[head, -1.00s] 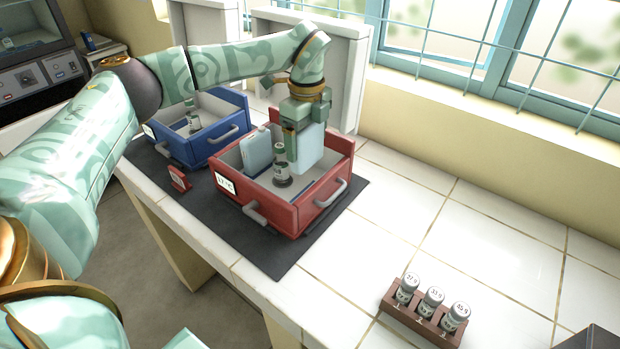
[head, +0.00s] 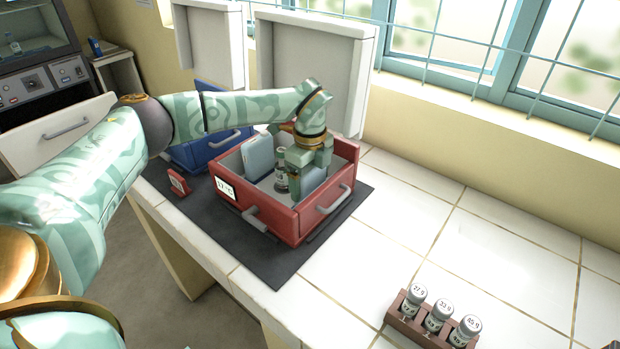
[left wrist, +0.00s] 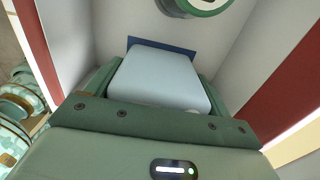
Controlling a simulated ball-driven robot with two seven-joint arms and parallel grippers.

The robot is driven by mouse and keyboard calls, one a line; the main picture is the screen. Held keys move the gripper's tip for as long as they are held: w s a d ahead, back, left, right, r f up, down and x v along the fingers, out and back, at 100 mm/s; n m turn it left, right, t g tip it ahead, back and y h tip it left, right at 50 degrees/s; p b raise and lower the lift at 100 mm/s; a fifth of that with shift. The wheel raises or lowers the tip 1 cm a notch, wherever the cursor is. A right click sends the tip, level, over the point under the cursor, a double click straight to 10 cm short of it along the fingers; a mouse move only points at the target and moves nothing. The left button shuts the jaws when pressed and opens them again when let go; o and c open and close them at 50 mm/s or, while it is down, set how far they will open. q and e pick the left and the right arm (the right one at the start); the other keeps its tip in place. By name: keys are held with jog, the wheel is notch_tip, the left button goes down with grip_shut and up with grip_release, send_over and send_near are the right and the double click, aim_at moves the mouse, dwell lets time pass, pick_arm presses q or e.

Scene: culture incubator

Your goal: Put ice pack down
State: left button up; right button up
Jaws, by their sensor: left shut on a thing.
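My left gripper (head: 303,160) reaches down into the red cooler box (head: 270,218) on the bench. It is shut on a pale blue ice pack (head: 312,180), which stands upright inside the box by its right side. In the left wrist view the ice pack (left wrist: 160,80) sits between the fingers, with a dark blue patch beyond its far edge. A second pale blue ice pack (head: 258,158) stands at the box's left side. A vial (head: 281,178) stands between the two packs. Whether the held pack touches the box floor is hidden. My right gripper is not in view.
A blue box (head: 210,150) stands behind my left arm. A small red sign (head: 178,182) stands on the dark mat (head: 240,252). A rack (head: 420,332) with three labelled vials sits at the front right. White tiles right of the mat are clear.

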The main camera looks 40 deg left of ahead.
pick_arm(q)
jog(key=o, duration=1.2)
jog(key=shift+f, duration=0.1)
notch_tip(320, 180, up, 12)
jog(key=p, duration=0.3)
jog(key=shift+r, duration=0.2)
